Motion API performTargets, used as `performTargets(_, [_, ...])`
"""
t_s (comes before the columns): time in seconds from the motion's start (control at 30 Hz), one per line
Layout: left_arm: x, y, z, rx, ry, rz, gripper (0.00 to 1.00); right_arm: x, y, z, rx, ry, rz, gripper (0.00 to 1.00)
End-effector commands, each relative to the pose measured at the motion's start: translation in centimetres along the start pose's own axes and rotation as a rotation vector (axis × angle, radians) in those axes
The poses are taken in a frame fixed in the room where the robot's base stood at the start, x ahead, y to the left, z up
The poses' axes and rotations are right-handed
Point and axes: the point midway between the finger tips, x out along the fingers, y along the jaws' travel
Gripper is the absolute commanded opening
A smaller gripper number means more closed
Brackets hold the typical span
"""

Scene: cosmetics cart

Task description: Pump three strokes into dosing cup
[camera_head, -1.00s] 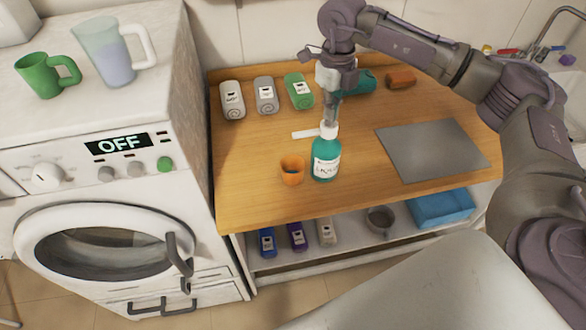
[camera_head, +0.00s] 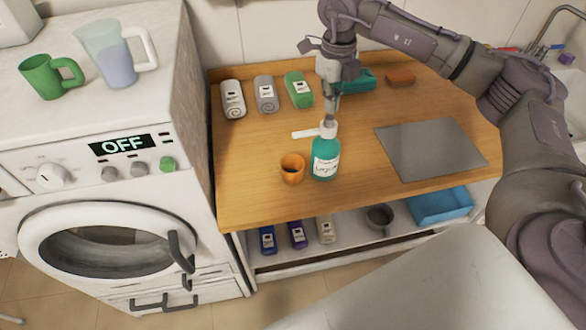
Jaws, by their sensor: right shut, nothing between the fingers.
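A teal pump bottle (camera_head: 325,160) with a white label stands upright on the wooden counter. Its white pump head and nozzle (camera_head: 308,133) point left, toward the orange dosing cup (camera_head: 292,170). The cup stands upright just left of the bottle; its contents cannot be made out. My right gripper (camera_head: 329,118) points straight down, shut and empty, with its fingertips at the top of the pump head. Whether they touch it or hover just above is hard to tell. My left gripper is not in view.
A grey mat (camera_head: 430,150) lies to the right. A teal object (camera_head: 357,81) and a brown block (camera_head: 400,79) are behind. A washing machine (camera_head: 100,190) stands left.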

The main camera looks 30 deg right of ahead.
Motion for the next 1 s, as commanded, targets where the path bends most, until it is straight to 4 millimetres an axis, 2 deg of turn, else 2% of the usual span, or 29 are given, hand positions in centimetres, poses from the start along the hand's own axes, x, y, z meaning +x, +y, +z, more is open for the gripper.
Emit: performTargets(1.0, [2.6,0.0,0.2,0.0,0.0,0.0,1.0,3.4,0.0,0.0,0.0,0.001,0.0,0.0])
